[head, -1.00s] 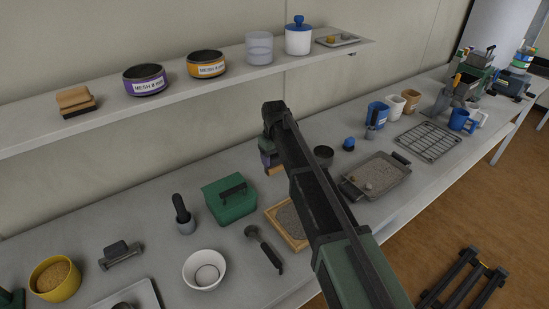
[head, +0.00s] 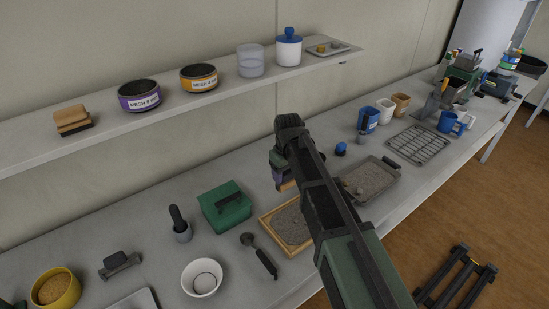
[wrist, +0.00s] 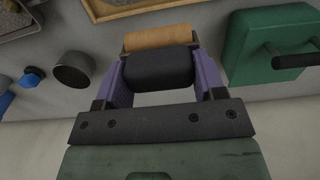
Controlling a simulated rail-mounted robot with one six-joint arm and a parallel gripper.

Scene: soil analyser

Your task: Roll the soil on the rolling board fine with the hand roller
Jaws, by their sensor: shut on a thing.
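The hand roller (wrist: 160,37) has a tan wooden cylinder and a black grip. My gripper (wrist: 160,70) is shut on the black grip, with one purple finger on each side. In the head view, the roller (head: 286,186) shows partly below my gripper (head: 279,165), beyond the rolling board. The rolling board (head: 268,226) has a wooden frame and grey-brown soil (head: 290,222) on it; my arm hides its right part. The board's frame (wrist: 112,14) and some soil also show at the top of the wrist view. The roller appears apart from the board.
A green box (head: 224,207) stands left of the board, and a black-handled tool (head: 258,255) lies near its front left. A tray of soil (head: 370,182) lies to the right. A dark cup (wrist: 73,70) stands close by. A shelf (head: 215,92) runs along the wall.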

